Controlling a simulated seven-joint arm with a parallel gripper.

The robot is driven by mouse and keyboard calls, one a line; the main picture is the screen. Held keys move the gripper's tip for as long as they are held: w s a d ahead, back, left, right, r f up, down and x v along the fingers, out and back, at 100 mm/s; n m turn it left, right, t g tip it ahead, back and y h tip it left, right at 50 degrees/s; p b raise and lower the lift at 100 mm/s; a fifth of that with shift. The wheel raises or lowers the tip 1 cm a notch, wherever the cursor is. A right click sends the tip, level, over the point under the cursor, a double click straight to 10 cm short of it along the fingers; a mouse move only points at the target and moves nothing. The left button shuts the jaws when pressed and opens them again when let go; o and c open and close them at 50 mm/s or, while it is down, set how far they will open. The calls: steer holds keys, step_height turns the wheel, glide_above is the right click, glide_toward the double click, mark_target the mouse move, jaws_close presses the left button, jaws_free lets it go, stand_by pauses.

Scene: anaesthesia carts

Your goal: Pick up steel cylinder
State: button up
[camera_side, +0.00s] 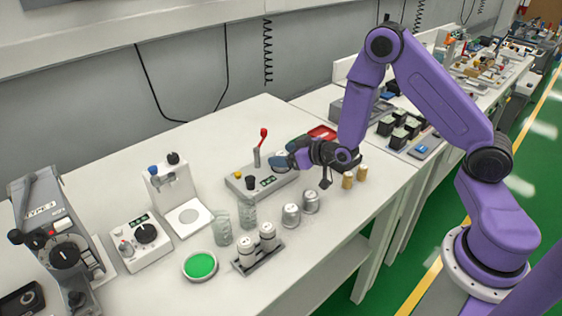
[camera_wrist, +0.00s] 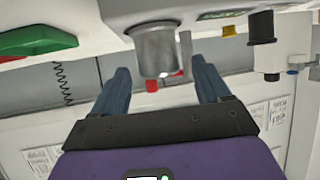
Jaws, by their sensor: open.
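A steel cylinder (camera_wrist: 157,50) stands on the grey lever device (camera_side: 245,182), close to its upright post. The wrist view looks upside down, with the cylinder between the tips of my open gripper (camera_wrist: 160,68). There is a visible gap on either side, and I cannot tell how far the fingers reach around it. In the side view my gripper (camera_side: 286,154) is low over the right part of the device and mostly hides this cylinder. Two other steel cylinders, the front one (camera_side: 291,216) and the rear one (camera_side: 311,202), stand on the table in front of the device.
The device's red lever (camera_side: 263,136) rises close behind my fingers. Two brass cylinders (camera_side: 348,180) stand right of my gripper, and a red tray (camera_side: 322,133) lies behind it. Glass beakers (camera_side: 221,228) and a holder with white-topped canisters (camera_side: 258,258) stand in front.

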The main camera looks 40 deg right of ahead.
steer(key=shift+x, duration=0.9)
steer(key=c, duration=1.2)
steer(key=shift+c, duration=0.5)
steer(key=shift+r, duration=0.15)
